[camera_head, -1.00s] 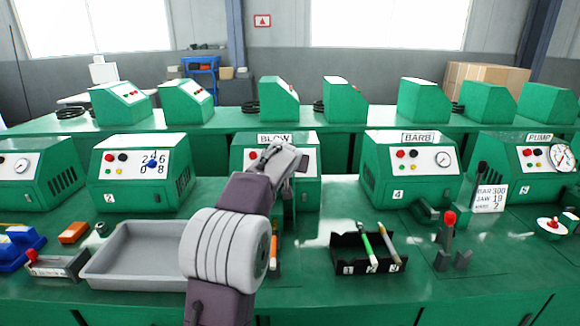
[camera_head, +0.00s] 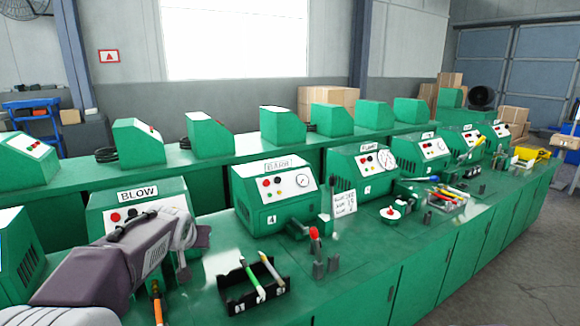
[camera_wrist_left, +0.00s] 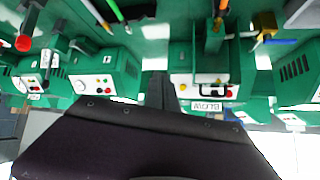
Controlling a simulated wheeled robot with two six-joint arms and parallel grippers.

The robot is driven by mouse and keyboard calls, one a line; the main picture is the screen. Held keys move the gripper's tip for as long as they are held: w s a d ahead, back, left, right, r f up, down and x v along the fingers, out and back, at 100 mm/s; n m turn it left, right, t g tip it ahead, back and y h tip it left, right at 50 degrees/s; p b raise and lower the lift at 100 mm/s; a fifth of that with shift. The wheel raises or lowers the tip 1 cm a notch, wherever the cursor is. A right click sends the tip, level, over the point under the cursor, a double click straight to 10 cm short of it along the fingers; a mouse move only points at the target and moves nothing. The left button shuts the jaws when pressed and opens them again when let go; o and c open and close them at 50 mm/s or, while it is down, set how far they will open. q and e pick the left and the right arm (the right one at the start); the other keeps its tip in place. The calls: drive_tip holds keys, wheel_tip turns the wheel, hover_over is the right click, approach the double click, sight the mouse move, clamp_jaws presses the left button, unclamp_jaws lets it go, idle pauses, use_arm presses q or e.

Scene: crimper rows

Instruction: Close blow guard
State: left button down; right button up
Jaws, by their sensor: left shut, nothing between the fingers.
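The green BLOW machine (camera_head: 138,193) stands at the lower left of the head view. My left arm covers much of its front. My left gripper (camera_head: 188,235) is in front of the machine's right side, shut and empty. In the left wrist view, which looks upside down, the BLOW machine's front panel (camera_wrist_left: 192,84) lies right of the gripper finger (camera_wrist_left: 158,92). A dark handle-like bracket (camera_wrist_left: 215,90) shows by that panel, with green parts (camera_wrist_left: 208,42) in front of it. I cannot tell the guard's position for sure, nor whether the gripper touches it. My right gripper is not in view.
A black tray (camera_head: 240,302) with pens sits on the green bench, right of my arm. The BARB machine (camera_head: 277,195) is to the right of BLOW. The bench front between them is partly clear.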

use_arm(q)
drive_tip(key=s+d+f+g+h+p, duration=0.1)
drive_tip(key=s+d+f+g, duration=0.3)
drive_tip(key=s+f, duration=0.6)
drive_tip(key=s+d+f+m+g+h+p, duration=0.1)
drive_tip(key=s+d+f+g, duration=0.2)
drive_tip(key=s+f, duration=0.7)
drive_tip(key=s+d, duration=0.1)
drive_tip(key=s, duration=0.6)
drive_tip(key=shift+s+d+g+h, duration=0.15)
drive_tip(key=shift+d+g+h, duration=0.15)
drive_tip(key=shift+g, duration=0.1)
drive_tip(key=c, duration=1.5)
unclamp_jaws()
